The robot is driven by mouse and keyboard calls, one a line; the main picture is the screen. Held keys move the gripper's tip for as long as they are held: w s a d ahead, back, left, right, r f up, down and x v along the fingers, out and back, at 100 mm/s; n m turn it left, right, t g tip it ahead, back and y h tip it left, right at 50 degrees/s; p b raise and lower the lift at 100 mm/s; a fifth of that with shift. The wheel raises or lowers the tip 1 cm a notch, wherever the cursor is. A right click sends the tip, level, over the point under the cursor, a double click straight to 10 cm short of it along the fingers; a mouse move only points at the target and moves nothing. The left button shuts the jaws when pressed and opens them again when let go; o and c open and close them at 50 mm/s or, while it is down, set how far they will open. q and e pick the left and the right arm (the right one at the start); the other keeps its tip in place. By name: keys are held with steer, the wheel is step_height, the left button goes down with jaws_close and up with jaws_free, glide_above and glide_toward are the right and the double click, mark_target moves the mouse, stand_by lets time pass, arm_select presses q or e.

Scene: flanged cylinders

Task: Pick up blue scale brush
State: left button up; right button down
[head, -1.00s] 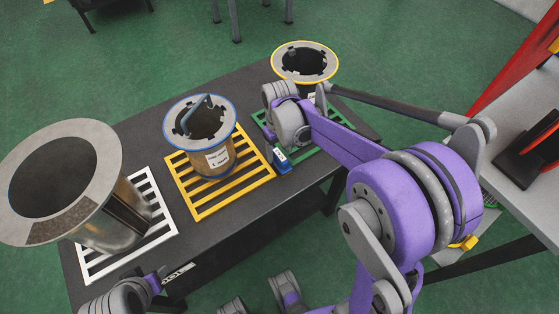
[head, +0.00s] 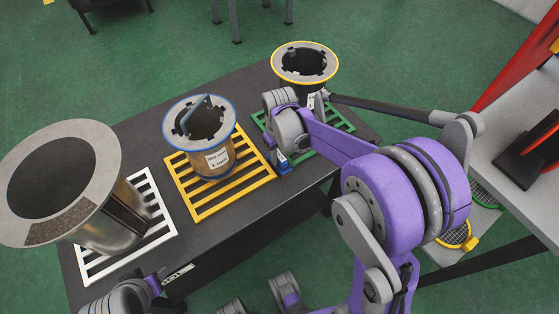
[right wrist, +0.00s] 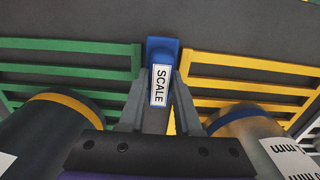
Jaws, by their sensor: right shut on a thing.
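The blue scale brush (head: 283,164) is upright at the front edge of the dark table, between the yellow and green racks. In the right wrist view, the brush (right wrist: 161,52) has a blue top and a white label reading SCALE. My right gripper (right wrist: 158,108) is shut on it, with one finger on each side. In the head view my right wrist hides much of the grip. I cannot tell whether the brush touches the table. Part of my left arm shows at the bottom left of the head view, but I cannot make out its fingers.
A blue-rimmed flanged cylinder (head: 227,158) stands on the yellow rack (head: 207,207). A large steel cylinder (head: 110,226) stands on the white rack (head: 160,217). Another table (head: 530,210) is at right.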

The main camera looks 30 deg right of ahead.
mark_target(280, 156)
step_height(280, 156, up, 10)
steer(key=shift+r+p, duration=0.1)
steer(key=shift+p, duration=0.55)
steer(key=c, duration=1.3)
jaws_free()
steer(key=shift+c, duration=0.2)
jaws_close()
